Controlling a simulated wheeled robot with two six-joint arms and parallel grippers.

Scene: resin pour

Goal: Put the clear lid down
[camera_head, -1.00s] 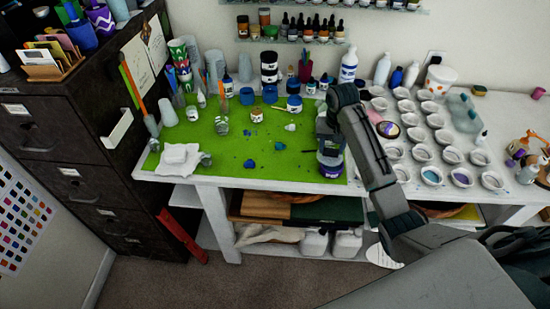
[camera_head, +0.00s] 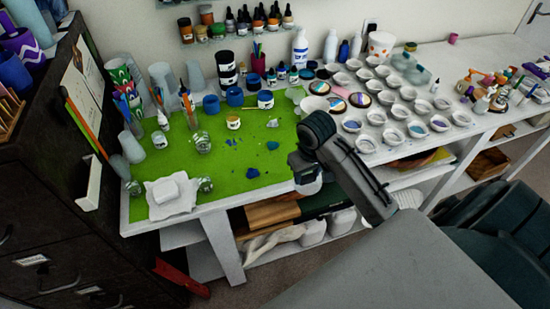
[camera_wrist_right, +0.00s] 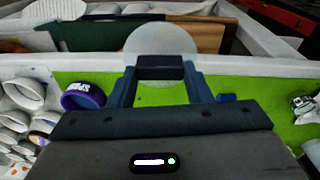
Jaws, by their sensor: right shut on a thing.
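My right gripper (camera_head: 303,170) is shut on the clear lid and holds it near the front edge of the green mat (camera_head: 225,180). In the right wrist view the lid is a translucent round disc (camera_wrist_right: 162,40) just beyond the fingertips (camera_wrist_right: 160,85). It overlaps the white table edge and the shelf below in that picture. In the head view the lid (camera_head: 309,187) shows as a pale round shape under the gripper. An open purple-rimmed jar (camera_wrist_right: 82,97) stands on the mat in the wrist view. My left gripper is not in view.
White cups (camera_head: 396,138) stand in rows to the right. Blue caps (camera_head: 211,104) and small jars (camera_head: 234,123) stand at the mat's back. A white cloth (camera_head: 171,196) lies at the left corner. The mat's middle is mostly clear.

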